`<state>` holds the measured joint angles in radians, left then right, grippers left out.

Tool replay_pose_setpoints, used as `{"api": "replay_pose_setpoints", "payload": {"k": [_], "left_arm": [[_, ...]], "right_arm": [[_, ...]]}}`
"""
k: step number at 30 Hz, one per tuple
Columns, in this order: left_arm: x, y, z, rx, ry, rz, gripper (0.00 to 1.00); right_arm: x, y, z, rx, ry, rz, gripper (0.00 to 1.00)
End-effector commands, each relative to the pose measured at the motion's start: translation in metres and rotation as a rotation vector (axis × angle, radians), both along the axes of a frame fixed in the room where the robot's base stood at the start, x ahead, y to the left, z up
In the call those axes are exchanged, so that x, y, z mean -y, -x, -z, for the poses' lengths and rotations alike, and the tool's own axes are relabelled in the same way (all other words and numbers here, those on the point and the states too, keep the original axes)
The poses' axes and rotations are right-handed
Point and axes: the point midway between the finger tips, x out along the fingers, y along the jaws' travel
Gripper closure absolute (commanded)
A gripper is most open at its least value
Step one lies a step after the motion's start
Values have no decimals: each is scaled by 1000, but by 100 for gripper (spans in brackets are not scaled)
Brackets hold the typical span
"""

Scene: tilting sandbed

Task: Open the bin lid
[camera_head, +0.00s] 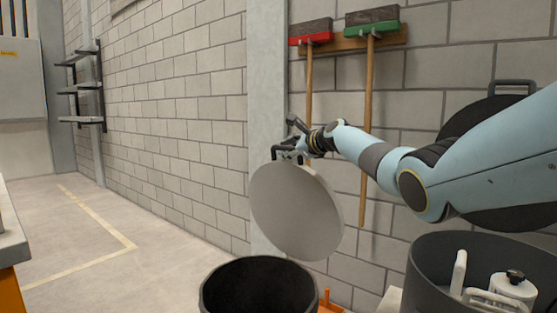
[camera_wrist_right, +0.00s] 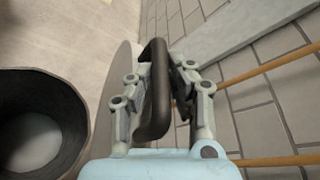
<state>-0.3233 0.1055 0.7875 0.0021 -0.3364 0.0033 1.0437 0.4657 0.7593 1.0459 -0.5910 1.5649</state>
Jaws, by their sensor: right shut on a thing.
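The bin (camera_head: 258,284) stands at the bottom centre of the head view, its dark round mouth uncovered. It also shows at the left of the right wrist view (camera_wrist_right: 62,100), with a pale bottom inside. The grey round lid (camera_head: 295,212) is held tilted steeply above and behind the bin, apart from its rim. My right gripper (camera_head: 287,153) is at the lid's top edge. In the right wrist view its fingers (camera_wrist_right: 160,95) are shut on the dark lid handle (camera_wrist_right: 155,85), with the lid (camera_wrist_right: 118,90) seen nearly edge-on. My left gripper is not in view.
A second dark bin (camera_head: 432,255) at the lower right holds white containers (camera_head: 512,287); its dark lid (camera_head: 478,118) stands raised behind my right arm. Two brooms (camera_head: 368,95) hang on the brick wall. Open floor (camera_head: 95,240) lies to the left.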

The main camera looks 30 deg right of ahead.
Motion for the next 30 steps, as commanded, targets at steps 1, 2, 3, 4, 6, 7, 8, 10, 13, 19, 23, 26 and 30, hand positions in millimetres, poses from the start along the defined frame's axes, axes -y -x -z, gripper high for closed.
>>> {"api": "replay_pose_setpoints", "payload": {"k": [1, 2, 3, 4, 6, 7, 8, 10, 13, 19, 23, 26, 30], "left_arm": [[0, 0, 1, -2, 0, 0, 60], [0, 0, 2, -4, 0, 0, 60], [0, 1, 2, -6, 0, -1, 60], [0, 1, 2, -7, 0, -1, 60], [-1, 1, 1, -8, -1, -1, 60], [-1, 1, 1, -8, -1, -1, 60], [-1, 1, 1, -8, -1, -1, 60], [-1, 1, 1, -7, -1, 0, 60], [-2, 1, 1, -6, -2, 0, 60], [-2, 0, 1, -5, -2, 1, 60], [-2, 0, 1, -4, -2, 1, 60], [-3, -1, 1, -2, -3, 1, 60], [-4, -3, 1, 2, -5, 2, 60]], "right_arm": [[3, 0, 2, -5, -6, 0, 100], [4, 0, 2, -6, -8, 0, 100], [5, 0, 1, -7, -10, -1, 100], [5, -1, 1, -7, -12, 0, 100], [6, -1, 1, -8, -13, -1, 100], [6, -1, 1, -8, -13, -1, 100], [6, -1, 1, -8, -13, -1, 100], [6, -1, 1, -8, -13, -1, 100], [6, -1, 1, -9, -13, 0, 100], [5, -1, 1, -8, -12, -1, 63], [5, -1, 0, -7, -12, 0, 60], [5, -1, 0, -7, -12, -1, 60], [6, 2, 0, -6, -11, 0, 60]]}}
